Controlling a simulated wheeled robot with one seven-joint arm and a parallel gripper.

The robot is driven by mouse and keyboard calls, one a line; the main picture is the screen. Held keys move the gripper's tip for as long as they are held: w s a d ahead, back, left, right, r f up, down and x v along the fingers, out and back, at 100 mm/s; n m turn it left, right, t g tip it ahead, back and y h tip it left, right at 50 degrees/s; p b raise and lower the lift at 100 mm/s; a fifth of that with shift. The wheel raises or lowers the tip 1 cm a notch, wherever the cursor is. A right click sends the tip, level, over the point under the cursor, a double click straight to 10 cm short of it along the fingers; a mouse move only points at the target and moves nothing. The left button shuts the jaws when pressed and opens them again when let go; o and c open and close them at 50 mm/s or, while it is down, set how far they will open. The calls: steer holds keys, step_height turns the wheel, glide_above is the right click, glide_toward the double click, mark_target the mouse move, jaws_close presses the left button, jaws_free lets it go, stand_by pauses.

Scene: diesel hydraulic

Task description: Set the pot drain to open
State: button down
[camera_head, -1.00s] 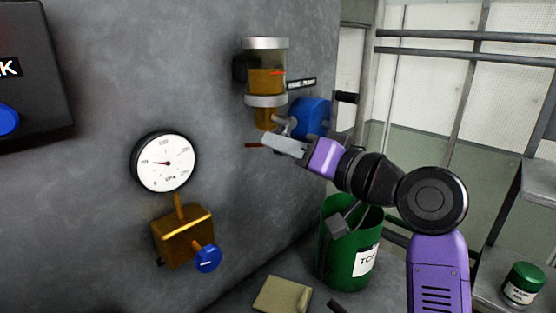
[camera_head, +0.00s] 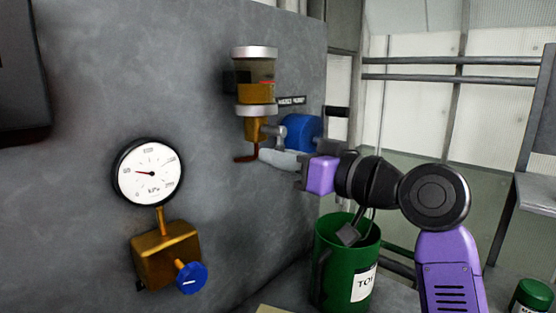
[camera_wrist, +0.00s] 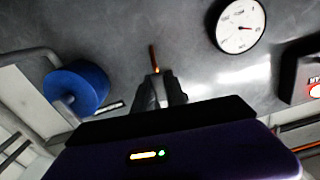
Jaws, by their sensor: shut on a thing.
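The pot (camera_head: 254,92) is a clear bowl with amber fluid and metal bands, mounted high on the grey wall panel. Its drain handle (camera_head: 245,158) is a thin red-brown lever under the pot, its end bent and pointing left. It also shows in the wrist view as an orange-brown bar (camera_wrist: 153,56) beyond the fingertips. My gripper (camera_head: 268,158) is just below the pot, reaching in from the right. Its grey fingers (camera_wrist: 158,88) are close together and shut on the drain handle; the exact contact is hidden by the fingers.
A blue round part (camera_head: 302,132) sits just right of the pot, close to my gripper. A pressure gauge (camera_head: 149,172) and brass block with a blue knob (camera_head: 191,278) are lower left. A green bin (camera_head: 335,280) stands below my arm. Rails (camera_head: 460,77) are behind at right.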

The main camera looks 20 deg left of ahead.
steer(key=c, duration=1.4)
jaws_free()
steer(key=shift+o, duration=0.2)
steer(key=v, duration=0.8)
